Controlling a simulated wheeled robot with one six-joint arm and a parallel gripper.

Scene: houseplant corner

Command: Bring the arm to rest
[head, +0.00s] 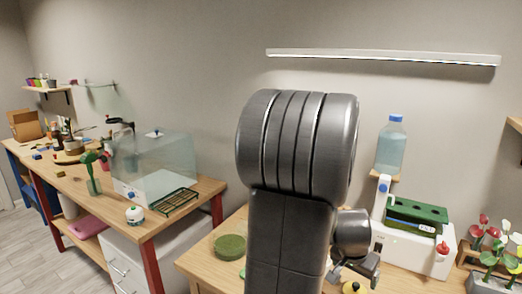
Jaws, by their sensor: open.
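My arm (290,235) rises in the middle of the head view, close to the camera, with a big dark ribbed joint at its top. It hides part of the right table and of the wall behind. My gripper (355,275) shows low, to the right of the arm, below a round grey wrist joint. Its jaws are open, and I see nothing held between them. A small yellow thing (354,288) shows just below the gripper, partly cut off by the frame's bottom edge; I cannot tell how far apart they are.
A green round pad (230,246) lies on the right table left of my arm. Right of it stand a white unit with a green tray (416,212), a water bottle (391,146) and potted flowers (490,255). A glass case (160,165) stands on the left bench.

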